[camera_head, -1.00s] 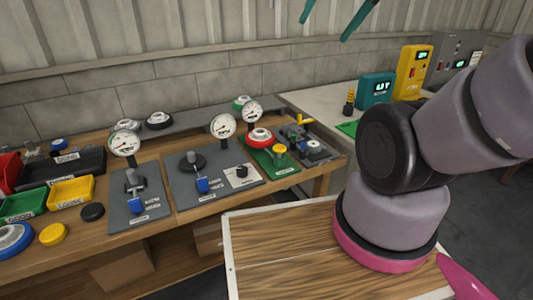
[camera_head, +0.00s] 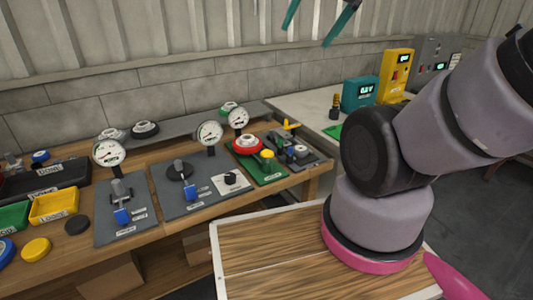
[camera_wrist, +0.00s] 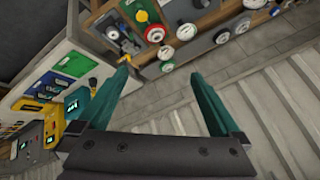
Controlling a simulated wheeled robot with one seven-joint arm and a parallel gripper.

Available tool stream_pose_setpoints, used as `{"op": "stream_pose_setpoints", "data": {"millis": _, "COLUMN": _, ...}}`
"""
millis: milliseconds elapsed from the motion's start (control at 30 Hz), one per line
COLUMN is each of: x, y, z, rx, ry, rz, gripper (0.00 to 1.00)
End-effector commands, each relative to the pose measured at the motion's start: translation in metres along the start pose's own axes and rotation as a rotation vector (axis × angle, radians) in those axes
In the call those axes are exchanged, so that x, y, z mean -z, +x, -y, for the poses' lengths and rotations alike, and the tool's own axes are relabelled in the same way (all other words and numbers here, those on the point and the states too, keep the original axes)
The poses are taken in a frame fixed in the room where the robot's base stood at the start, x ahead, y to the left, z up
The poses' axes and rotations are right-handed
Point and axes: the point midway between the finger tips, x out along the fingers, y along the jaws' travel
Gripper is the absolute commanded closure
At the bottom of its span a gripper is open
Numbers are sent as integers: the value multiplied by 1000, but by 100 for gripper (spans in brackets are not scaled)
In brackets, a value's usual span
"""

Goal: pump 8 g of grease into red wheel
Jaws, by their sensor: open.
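The red wheel (camera_head: 247,144) is a red ring with a pale centre. It lies at the back of a green plate (camera_head: 270,174) on the workbench. A yellow knob (camera_head: 267,154) stands in front of it, and a dial gauge (camera_head: 238,118) stands behind. In the wrist view the red wheel (camera_wrist: 155,35) shows small near the top, beyond my fingers. My gripper (camera_head: 318,22) has teal fingers, high against the wall at the top of the head view. In the wrist view my gripper (camera_wrist: 156,76) is open and empty, well apart from the wheel.
Grey stations with gauges and blue-handled parts (camera_head: 123,216) fill the bench to the left. Yellow (camera_head: 54,207) and green trays stand farther left. A side table (camera_head: 300,105) holds a teal display box (camera_head: 360,93) and a yellow one (camera_head: 395,75). Wall is close behind the bench.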

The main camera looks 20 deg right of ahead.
Motion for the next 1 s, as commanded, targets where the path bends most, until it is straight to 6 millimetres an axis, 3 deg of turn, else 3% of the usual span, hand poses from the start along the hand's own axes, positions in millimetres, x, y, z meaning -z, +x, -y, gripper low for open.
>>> {"op": "stream_pose_setpoints", "data": {"millis": 200, "x": 0, "y": 0, "z": 0, "rx": 0, "ry": 0, "rz": 0, "gripper": 0}}
{"op": "stream_pose_setpoints", "data": {"millis": 233, "x": 0, "y": 0, "z": 0, "rx": 0, "ry": 0, "rz": 0, "gripper": 4}}
{"op": "stream_pose_setpoints", "data": {"millis": 400, "x": 4, "y": 5, "z": 1, "rx": -11, "ry": -11, "rz": 12, "gripper": 69}}
{"op": "stream_pose_setpoints", "data": {"millis": 500, "x": 12, "y": 16, "z": 2, "rx": -34, "ry": -36, "rz": 39, "gripper": 100}}
{"op": "stream_pose_setpoints", "data": {"millis": 667, "x": 31, "y": 48, "z": 4, "rx": -89, "ry": -107, "rz": 108, "gripper": 100}}
{"op": "stream_pose_setpoints", "data": {"millis": 1000, "x": 62, "y": 141, "z": 6, "rx": -182, "ry": -285, "rz": 283, "gripper": 100}}
